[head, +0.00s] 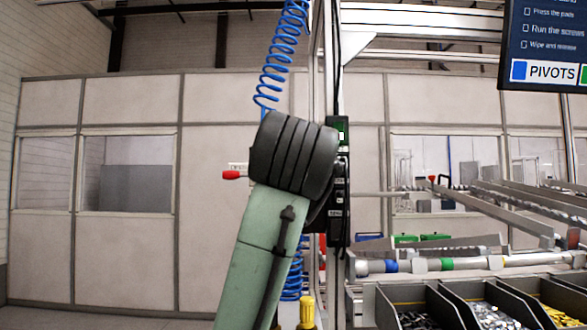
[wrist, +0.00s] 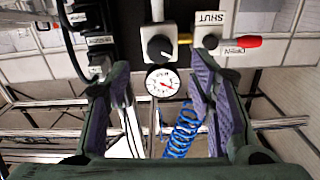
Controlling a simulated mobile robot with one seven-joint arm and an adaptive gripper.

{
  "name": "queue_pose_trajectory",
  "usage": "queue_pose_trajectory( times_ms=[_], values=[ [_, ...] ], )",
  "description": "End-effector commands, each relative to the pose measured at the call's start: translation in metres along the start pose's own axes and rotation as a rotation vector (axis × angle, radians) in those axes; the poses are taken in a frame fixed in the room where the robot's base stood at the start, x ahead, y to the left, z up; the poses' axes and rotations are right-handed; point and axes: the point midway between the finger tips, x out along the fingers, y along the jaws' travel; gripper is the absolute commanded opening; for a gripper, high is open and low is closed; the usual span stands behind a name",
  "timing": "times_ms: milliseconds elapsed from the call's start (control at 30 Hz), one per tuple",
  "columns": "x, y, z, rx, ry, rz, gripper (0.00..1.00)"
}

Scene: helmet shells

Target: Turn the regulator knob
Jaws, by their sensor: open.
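The regulator knob (wrist: 158,48) is a round black knob with a pale mark, on a white block in the upper middle of the wrist view. A round white dial gauge (wrist: 162,82) with a red needle sits just below it in that picture. My gripper (wrist: 160,70) is open, one finger to each side of the gauge and knob. I see no contact with the knob; the remaining distance is hard to tell. In the head view my arm covers the regulator, and the knob and gripper are hidden.
A red-handled valve (wrist: 245,42) sits close to the right finger, beside a SHUT label (wrist: 209,18); it also shows in the head view (head: 232,174). A blue coiled hose (wrist: 183,130) hangs near the right finger. Parts bins (head: 420,300) stand lower right.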

Motion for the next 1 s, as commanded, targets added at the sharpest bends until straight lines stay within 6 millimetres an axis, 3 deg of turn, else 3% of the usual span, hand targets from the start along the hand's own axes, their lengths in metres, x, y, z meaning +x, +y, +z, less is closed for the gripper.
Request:
queue_pose_trajectory(
  times_ms=[200,400,833,1000],
  values=[
    [0.044,-0.001,-0.003,0.000,-0.005,0.000,0.49],
    [0.071,-0.001,-0.002,0.000,-0.001,0.000,0.49],
    [0.080,-0.001,-0.001,0.000,0.002,-0.001,0.48],
    [0.080,-0.001,-0.001,0.000,0.002,-0.001,0.37]
  ],
)
